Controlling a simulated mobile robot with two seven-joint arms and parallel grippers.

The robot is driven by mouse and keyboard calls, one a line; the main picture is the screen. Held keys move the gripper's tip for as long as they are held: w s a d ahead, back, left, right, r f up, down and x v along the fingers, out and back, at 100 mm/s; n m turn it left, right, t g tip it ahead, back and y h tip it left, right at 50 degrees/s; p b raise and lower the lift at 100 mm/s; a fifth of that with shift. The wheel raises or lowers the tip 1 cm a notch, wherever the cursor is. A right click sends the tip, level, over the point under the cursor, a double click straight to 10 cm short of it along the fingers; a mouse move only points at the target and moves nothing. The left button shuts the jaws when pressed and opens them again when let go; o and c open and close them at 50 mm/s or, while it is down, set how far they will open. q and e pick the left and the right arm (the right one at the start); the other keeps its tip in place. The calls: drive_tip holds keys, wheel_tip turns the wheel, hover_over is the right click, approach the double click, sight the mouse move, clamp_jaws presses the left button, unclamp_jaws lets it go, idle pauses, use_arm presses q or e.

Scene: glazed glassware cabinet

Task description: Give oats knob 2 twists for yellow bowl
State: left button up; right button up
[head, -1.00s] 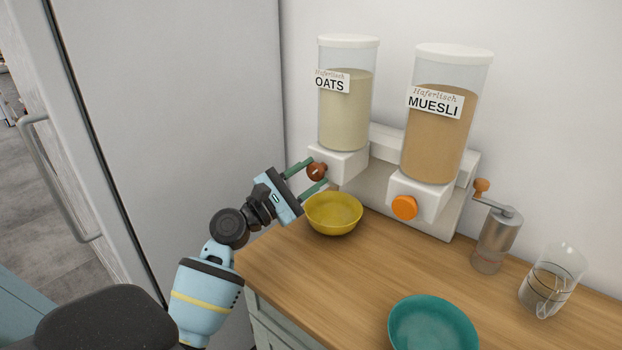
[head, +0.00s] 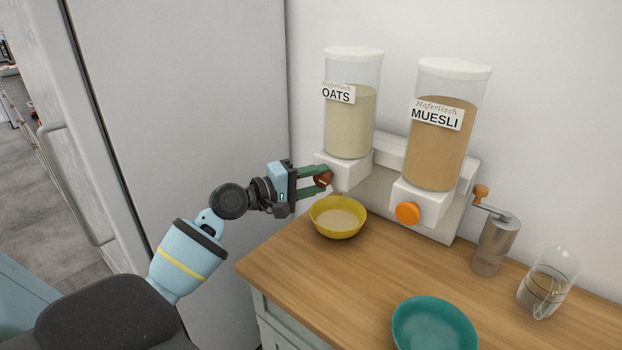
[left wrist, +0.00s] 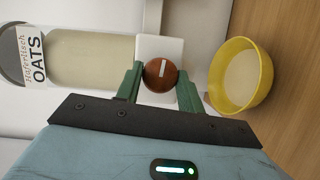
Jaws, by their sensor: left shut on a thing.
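The oats dispenser (head: 349,125) stands against the wall, a clear tube with pale oats and an OATS label. Its brown knob (left wrist: 160,74) has a white mark and sits between my left gripper's green fingers. My left gripper (head: 322,179) is shut on this knob, which is partly hidden by the fingers in the head view. The yellow bowl (head: 338,231) stands upright on the counter below the oats outlet, with pale oats in it. It also shows at the right in the left wrist view (left wrist: 262,88). My right gripper is not in view.
The muesli dispenser (head: 438,140) with an orange knob (head: 407,213) stands to the right. A teal bowl (head: 434,328), a grinder (head: 496,245) and a glass jug (head: 548,284) stand on the wooden counter (head: 330,285). A tall light cabinet (head: 185,110) rises at the left.

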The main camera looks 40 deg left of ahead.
use_arm(q)
drive_tip(key=m, duration=0.1)
drive_tip(key=r+m+p, duration=0.1)
drive_tip(key=shift+m+g+y, duration=0.3)
drive_tip(key=shift+y, duration=0.1)
drive_tip(key=shift+f+m+g+y+p, duration=0.1)
drive_tip(key=shift+m+g+y+p, duration=0.35)
drive_tip(key=shift+m, duration=0.65)
drive_tip(key=shift+d+f+m+y, duration=0.1)
drive_tip(key=shift+m+y, duration=0.55)
drive_tip(key=shift+m, duration=0.35)
drive_tip(key=shift+d+m+g+y, duration=0.1)
drive_tip(key=shift+m+g+y, duration=0.15)
drive_tip(key=shift+m+y, duration=0.75)
drive_tip(key=shift+d+m+y, duration=0.15)
drive_tip(key=shift+m+y, duration=0.95)
drive_tip(key=shift+m, duration=1)
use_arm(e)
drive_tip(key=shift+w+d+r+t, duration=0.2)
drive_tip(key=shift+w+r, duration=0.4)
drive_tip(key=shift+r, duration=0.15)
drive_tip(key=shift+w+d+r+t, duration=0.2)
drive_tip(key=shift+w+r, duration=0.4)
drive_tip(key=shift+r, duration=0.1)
use_arm(q)
drive_tip(key=o, duration=1)
drive_tip(key=shift+f, duration=0.1)
